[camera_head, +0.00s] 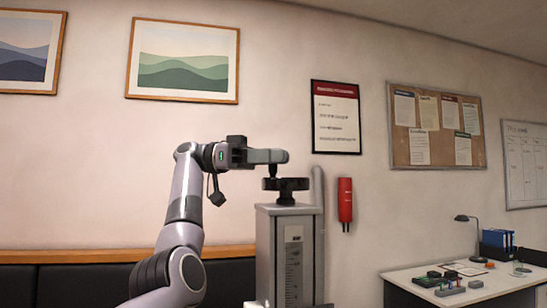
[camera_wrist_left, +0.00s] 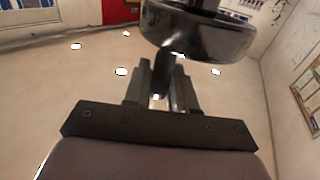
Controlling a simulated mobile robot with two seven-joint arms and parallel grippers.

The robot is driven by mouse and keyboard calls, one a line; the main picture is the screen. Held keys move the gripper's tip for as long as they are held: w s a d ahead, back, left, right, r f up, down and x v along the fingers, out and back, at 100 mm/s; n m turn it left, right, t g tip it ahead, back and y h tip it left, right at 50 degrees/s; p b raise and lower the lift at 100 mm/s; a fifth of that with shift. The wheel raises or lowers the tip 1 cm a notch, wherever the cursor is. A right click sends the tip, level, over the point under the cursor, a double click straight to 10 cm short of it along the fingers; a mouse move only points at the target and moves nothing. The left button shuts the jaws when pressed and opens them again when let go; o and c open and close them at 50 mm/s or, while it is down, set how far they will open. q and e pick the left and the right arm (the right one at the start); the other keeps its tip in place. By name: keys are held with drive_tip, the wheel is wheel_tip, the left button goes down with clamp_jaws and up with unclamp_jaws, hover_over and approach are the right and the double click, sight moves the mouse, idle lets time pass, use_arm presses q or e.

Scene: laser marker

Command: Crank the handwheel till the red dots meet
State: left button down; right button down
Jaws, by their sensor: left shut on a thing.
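The black handwheel (camera_head: 286,185) sits on top of a grey column-shaped machine (camera_head: 278,260) with a scale on its front. In the left wrist view the wheel's dark, shiny rim (camera_wrist_left: 200,32) fills the top middle. My left gripper (camera_head: 282,157) reaches in from the left, level, just above the wheel. In the left wrist view its two fingers (camera_wrist_left: 162,85) are shut on the wheel's upright handle (camera_wrist_left: 164,68). The handle is mostly hidden by the fingers in the head view. No red dots can be made out. My right gripper is not in view.
A red fire extinguisher (camera_head: 345,200) hangs on the wall right of the machine. A white desk (camera_head: 400,278) with a lamp and small items stands at the lower right. A dark bench (camera_head: 60,280) runs along the wall.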

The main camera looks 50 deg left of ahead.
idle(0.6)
use_arm(q)
drive_tip(key=c, duration=1.1)
unclamp_jaws()
drive_tip(key=shift+o, duration=0.2)
